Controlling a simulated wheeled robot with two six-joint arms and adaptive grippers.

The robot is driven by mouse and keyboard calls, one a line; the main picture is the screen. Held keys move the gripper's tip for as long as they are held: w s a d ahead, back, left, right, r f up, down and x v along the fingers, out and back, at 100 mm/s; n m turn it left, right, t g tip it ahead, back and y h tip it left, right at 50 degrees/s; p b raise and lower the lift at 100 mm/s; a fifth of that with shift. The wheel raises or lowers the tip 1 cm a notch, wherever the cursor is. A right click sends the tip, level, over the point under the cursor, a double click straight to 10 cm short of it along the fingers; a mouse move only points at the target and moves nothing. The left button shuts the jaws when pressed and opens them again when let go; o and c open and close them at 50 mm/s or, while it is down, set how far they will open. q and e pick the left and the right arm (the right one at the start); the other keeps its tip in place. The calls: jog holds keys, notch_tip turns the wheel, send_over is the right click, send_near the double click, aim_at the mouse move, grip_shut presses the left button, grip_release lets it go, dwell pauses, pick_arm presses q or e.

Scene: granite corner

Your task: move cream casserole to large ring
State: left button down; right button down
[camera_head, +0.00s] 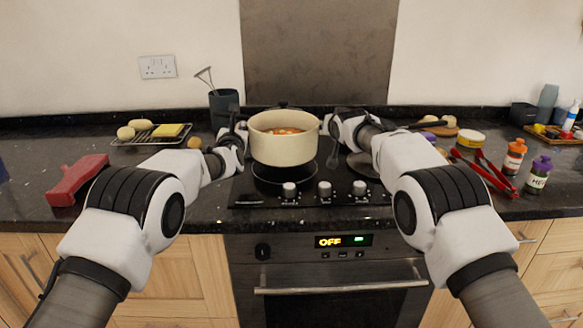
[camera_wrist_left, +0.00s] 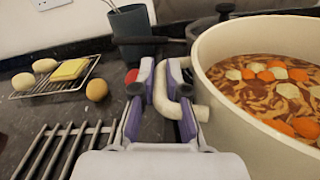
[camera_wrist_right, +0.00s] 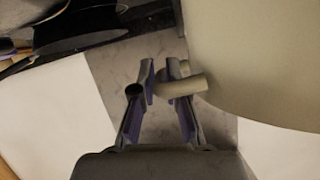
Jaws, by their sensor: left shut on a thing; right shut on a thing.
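The cream casserole (camera_head: 284,148) holds stew with orange and pale chunks. It is upright between my two grippers, over the front left part of the hob, apparently above a ring (camera_head: 284,176). My left gripper (camera_head: 240,138) is shut on its left handle; in the left wrist view the fingers (camera_wrist_left: 168,95) close around the cream loop handle (camera_wrist_left: 186,100). My right gripper (camera_head: 328,128) is at the opposite side; in the right wrist view its fingers (camera_wrist_right: 163,82) are shut on the other handle (camera_wrist_right: 185,86). Which ring is the large one I cannot tell.
A dark pot stands behind the casserole, mostly hidden. A utensil pot (camera_head: 224,106) and a rack with butter (camera_head: 168,130) are at left. Red tongs (camera_head: 488,172) and bottles (camera_head: 514,157) are at right. Control knobs (camera_head: 324,192) line the hob's front.

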pick_arm(q)
jog(key=shift+d+r, duration=0.1)
jog(key=shift+r, duration=0.25)
pick_arm(e)
jog(key=shift+d+r, duration=0.15)
jog(key=shift+r, duration=0.25)
jog(key=shift+a, duration=0.2)
jog(key=shift+d, duration=0.1)
